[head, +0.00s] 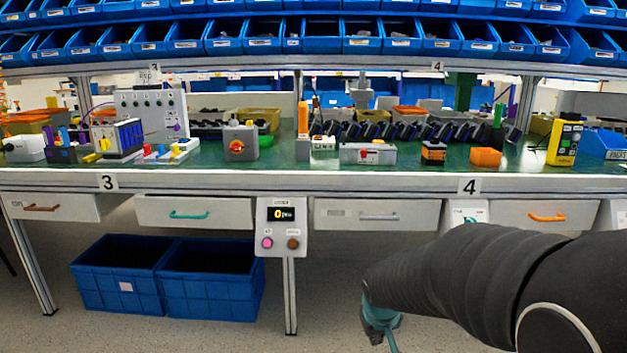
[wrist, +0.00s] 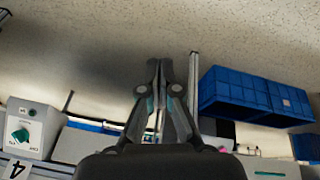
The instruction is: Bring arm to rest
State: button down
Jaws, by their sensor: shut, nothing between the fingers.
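My arm (head: 470,275) reaches in from the right of the head view, in front of and below the bench edge. My gripper (wrist: 159,63) shows in the wrist view with its fingers together and nothing between them. It is clear of the bench and drawers, over open floor. In the wrist view, which is turned upside down, a grey box with a teal rotary knob (wrist: 22,133) is at the left, apart from the gripper. In the head view, my arm hides most of a box on the bench front (head: 462,212).
The bench (head: 330,181) carries several devices, including a box with a red and yellow knob (head: 238,146). Drawers with handles and a control panel (head: 281,226) line its front. Blue crates (head: 210,280) stand below at left. The floor (head: 335,300) between crates and arm is free.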

jog(key=s+r+m, duration=0.1)
jog(key=s+r, duration=0.3)
jog(key=s, duration=0.3)
jog(key=s+d+r, duration=0.1)
jog(key=s+r, duration=0.3)
jog(key=s, duration=0.3)
jog(key=s+d+r+m+t, duration=0.1)
jog(key=s+r, duration=0.3)
jog(key=s, duration=0.4)
jog(key=shift+d+m+y, duration=0.15)
jog(key=shift+m+y, duration=0.15)
jog(key=shift+y, duration=0.1)
jog(key=shift+s+d, duration=0.1)
